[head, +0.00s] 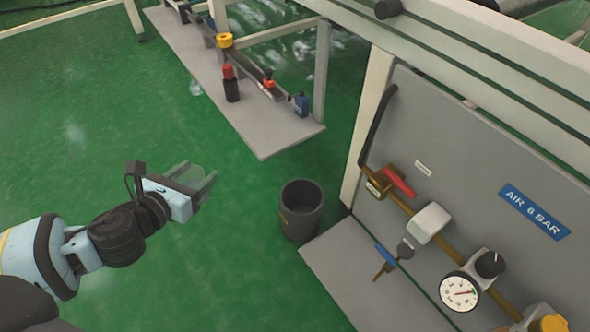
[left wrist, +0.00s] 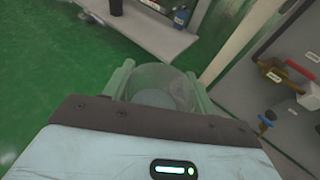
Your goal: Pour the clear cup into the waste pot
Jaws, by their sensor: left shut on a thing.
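The clear cup (head: 190,175) is a see-through cup held between the fingers of my left gripper (head: 205,185), which is shut on it. In the left wrist view the cup (left wrist: 160,88) sits between the two pale green fingers, and its inside looks greyish; I cannot tell what it holds. The waste pot (head: 301,210) is a dark grey, open-topped pot on the green floor, to the right of my left gripper and apart from it. My right gripper is in neither view.
A grey panel with an air valve (head: 390,181) and gauge (head: 459,292) stands at the right, above a grey low shelf (head: 365,285). A grey shelf (head: 270,137) with bottles is at the back. Green floor is clear between gripper and pot.

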